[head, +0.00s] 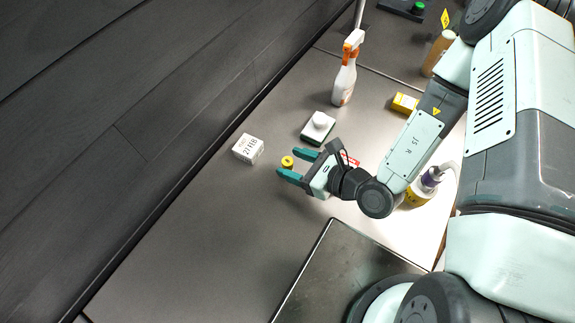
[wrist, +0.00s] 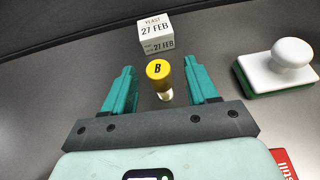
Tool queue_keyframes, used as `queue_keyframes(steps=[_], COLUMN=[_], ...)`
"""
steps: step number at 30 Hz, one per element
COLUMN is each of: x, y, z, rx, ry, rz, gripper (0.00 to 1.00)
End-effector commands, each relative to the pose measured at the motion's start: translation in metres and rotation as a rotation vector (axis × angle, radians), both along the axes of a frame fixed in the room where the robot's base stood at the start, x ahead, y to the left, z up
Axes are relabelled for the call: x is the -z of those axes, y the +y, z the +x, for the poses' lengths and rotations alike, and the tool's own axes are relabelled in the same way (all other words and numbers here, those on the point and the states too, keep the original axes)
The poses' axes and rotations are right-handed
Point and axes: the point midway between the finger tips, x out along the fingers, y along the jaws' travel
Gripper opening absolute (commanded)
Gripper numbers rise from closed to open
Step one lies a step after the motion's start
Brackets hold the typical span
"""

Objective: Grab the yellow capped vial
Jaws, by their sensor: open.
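The yellow capped vial (wrist: 158,70) stands upright on the grey counter, its cap marked with a black "B". Its pale body shows just below the cap in the wrist view. In the head view the yellow cap (head: 287,161) shows near the ends of my teal fingers. My gripper (wrist: 160,75) is open, with one finger on each side of the vial and a visible gap on both sides. In the head view my gripper (head: 297,164) reaches in from the right. I cannot tell the height of the fingers relative to the cap.
A white yeast box (wrist: 156,38) marked "27 FEB" stands beyond the vial. A white-knobbed scrubber with a green base (wrist: 277,68) is to the right. A spray bottle (head: 346,72) and small yellow box (head: 404,103) stand farther off. The counter at lower left (head: 190,250) is clear.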

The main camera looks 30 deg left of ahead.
Motion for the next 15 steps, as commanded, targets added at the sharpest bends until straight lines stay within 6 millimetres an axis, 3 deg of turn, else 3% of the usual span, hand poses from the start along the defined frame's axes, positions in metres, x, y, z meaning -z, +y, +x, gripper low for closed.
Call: queue_keyframes(steps=[6, 15], x=[0.012, 0.015], y=[0.031, 0.041], z=[-0.001, 0.000], rx=[-0.003, -0.001], ry=[0.000, 0.001], rz=[0.001, 0.001], gripper=[0.58, 0.58])
